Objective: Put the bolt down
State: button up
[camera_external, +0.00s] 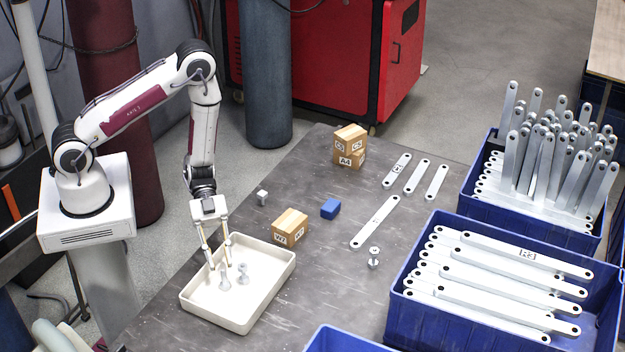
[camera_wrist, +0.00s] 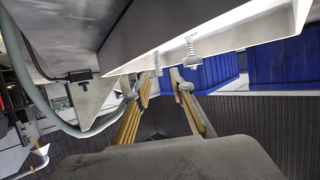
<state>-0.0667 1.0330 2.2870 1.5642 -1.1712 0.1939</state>
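My gripper (camera_external: 219,268) is over the cream tray (camera_external: 264,311), pointing down with its fingers apart. A small grey bolt (camera_external: 224,282) is in the tray, just below and between the fingertips. A second grey bolt (camera_external: 243,274) stands to its right in the tray. In the wrist view, which looks upside down, my fingertips (camera_wrist: 161,81) show a gap, with one bolt (camera_wrist: 157,62) just beyond them and another bolt (camera_wrist: 192,48) to the right. I see no clear contact between fingers and bolt. A third bolt (camera_external: 374,257) stands upright on the table, right of the tray.
A wooden block (camera_external: 290,226) stands close behind the tray. A blue block (camera_external: 330,208), a small metal nut-like piece (camera_external: 262,197), stacked wooden blocks (camera_external: 349,147) and flat brackets (camera_external: 375,222) lie farther back. Blue bins (camera_external: 402,312) with brackets stand at the right.

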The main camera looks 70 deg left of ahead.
jog(key=v, duration=0.8)
jog(key=shift+a, duration=0.1)
dwell(0.5)
jog(key=shift+w, duration=0.15)
